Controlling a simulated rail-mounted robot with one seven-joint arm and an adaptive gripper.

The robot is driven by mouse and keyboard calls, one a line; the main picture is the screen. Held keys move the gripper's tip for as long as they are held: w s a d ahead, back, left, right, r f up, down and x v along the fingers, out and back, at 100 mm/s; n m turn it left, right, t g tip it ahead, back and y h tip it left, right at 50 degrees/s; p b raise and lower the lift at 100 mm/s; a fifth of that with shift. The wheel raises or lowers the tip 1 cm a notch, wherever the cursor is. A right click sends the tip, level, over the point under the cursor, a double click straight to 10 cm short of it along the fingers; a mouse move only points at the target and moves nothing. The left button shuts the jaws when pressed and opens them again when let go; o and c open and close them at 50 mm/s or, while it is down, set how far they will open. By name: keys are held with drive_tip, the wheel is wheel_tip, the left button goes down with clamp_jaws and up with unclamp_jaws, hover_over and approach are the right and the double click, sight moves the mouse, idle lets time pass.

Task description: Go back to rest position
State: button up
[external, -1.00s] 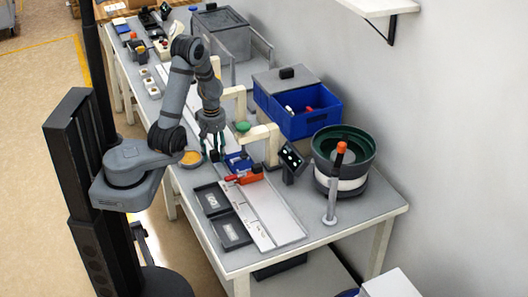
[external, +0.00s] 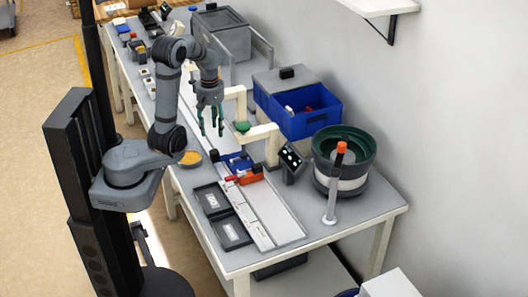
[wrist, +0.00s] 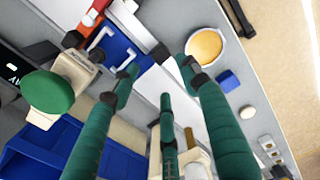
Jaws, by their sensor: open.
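My gripper (external: 211,130) hangs above the long bench, fingers pointing down. Its green fingers are spread apart with nothing between them, and they also show in the wrist view (wrist: 160,82). In the external view it is above and behind the blue fixture (external: 236,162) with the red part (external: 248,176). The blue fixture (wrist: 113,46) shows at the upper left of the wrist view, apart from the fingers. My arm is bent, with its elbow raised over the bench.
A green-topped button (external: 242,127) stands right of my gripper, and a blue bin (external: 312,122) is behind it. A bowl feeder (external: 357,165) stands at the bench's right end. A dish with orange contents (external: 190,158) and black trays (external: 232,231) lie along the front edge.

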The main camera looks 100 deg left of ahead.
sight(216, 151)
drive_tip(key=shift+f, duration=0.15)
wheel_tip(216, 151, down, 12)
drive_tip(key=shift+f, duration=0.1)
wheel_tip(216, 151, up, 8)
drive_tip(key=shift+a+r+p, duration=0.1)
drive_tip(key=shift+p, duration=0.55)
drive_tip(key=shift+r, duration=0.5)
drive_tip(key=shift+f, duration=0.15)
